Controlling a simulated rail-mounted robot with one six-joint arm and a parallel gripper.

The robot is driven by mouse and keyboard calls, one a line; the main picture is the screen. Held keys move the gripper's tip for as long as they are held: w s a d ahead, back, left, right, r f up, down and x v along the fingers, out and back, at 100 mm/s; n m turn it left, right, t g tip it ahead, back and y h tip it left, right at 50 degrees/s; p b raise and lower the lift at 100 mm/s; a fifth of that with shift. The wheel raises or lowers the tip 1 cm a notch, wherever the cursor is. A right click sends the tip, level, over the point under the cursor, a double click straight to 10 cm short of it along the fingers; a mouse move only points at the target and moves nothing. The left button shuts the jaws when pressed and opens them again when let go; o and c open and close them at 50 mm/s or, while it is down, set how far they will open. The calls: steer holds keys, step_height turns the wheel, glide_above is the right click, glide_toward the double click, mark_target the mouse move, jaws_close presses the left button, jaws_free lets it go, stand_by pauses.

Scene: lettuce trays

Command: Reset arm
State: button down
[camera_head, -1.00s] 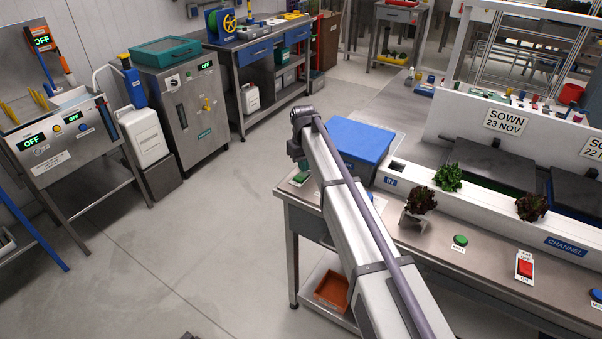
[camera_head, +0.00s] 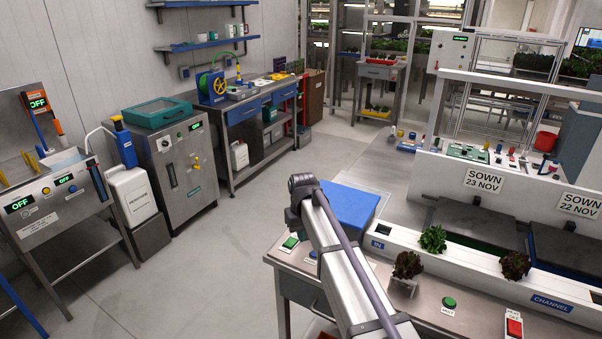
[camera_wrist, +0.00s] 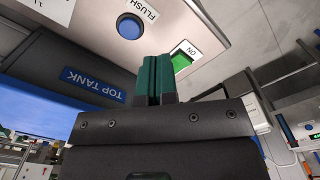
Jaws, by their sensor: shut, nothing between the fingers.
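My gripper (camera_wrist: 154,80) shows in the wrist view with its two green fingers together and nothing between them. A panel with a blue button (camera_wrist: 129,27) marked FLUSH and a green ON switch (camera_wrist: 182,60) lies beyond the fingers. In that view the green switch is just right of the fingertips, and I cannot tell whether they touch it. A dark surface with a blue TOP TANK label (camera_wrist: 93,81) is left of the fingers. In the head view my arm extends over the bench's left end, and my gripper is hidden.
A blue box (camera_head: 349,207) stands on the steel bench beside my arm. Lettuce plants (camera_head: 432,239) stand along the white channel (camera_head: 470,268). A green button (camera_head: 449,302) and a red button (camera_head: 514,327) are at the front edge. The floor left of the bench is clear.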

steer(key=s+d+m, duration=0.2)
steer(key=s+d, duration=0.7)
steer(key=s, duration=0.4)
steer(key=s+d+m, duration=0.2)
steer(key=s+d, duration=0.8)
steer(key=s, duration=0.3)
steer(key=shift+s+d+m, duration=0.25)
steer(key=shift+m, duration=0.05)
